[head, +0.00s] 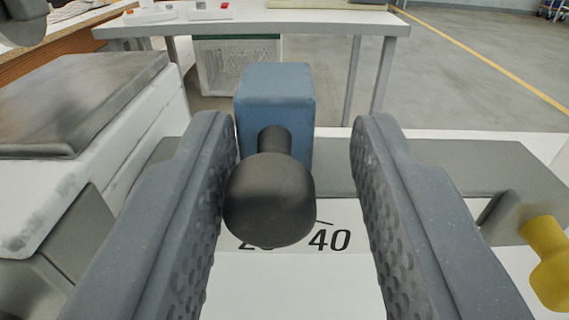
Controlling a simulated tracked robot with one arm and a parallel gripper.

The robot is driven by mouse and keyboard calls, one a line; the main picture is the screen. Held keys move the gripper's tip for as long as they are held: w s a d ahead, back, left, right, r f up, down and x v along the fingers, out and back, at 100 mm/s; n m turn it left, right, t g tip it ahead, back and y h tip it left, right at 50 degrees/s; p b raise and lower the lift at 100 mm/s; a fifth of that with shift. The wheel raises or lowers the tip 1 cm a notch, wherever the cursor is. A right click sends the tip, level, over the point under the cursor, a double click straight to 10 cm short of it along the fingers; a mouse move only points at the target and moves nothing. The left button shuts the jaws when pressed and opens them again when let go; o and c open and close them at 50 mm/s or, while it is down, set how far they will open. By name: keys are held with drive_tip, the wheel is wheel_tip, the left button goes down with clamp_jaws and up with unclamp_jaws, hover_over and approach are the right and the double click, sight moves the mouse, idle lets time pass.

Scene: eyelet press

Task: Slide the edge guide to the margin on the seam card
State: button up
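The edge guide is a blue block (275,90) with a round black knob (269,200) on a short stem facing me. It sits on a grey rail (455,168) that runs left to right. My gripper (295,140) is open, with one finger on each side of the knob. The knob is close to the left finger, and I cannot tell if they touch; there is a clear gap to the right finger. A white scale (318,285) below shows "40" and another number mostly hidden by the knob. I cannot make out the seam card.
A yellow knob (546,262) stands at the right end by the rail. A grey padded block (80,100) on a white housing is at the left. Behind is a white table (330,22) with small items and a mesh bin (228,65) below.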

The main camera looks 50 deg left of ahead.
drive_tip(key=shift+d, duration=0.2)
drive_tip(key=p+v, duration=0.1)
drive_tip(key=v, duration=1.2)
drive_tip(key=shift+s+p, duration=0.25)
drive_tip(key=shift+p, duration=0.1)
drive_tip(key=shift+d, duration=0.1)
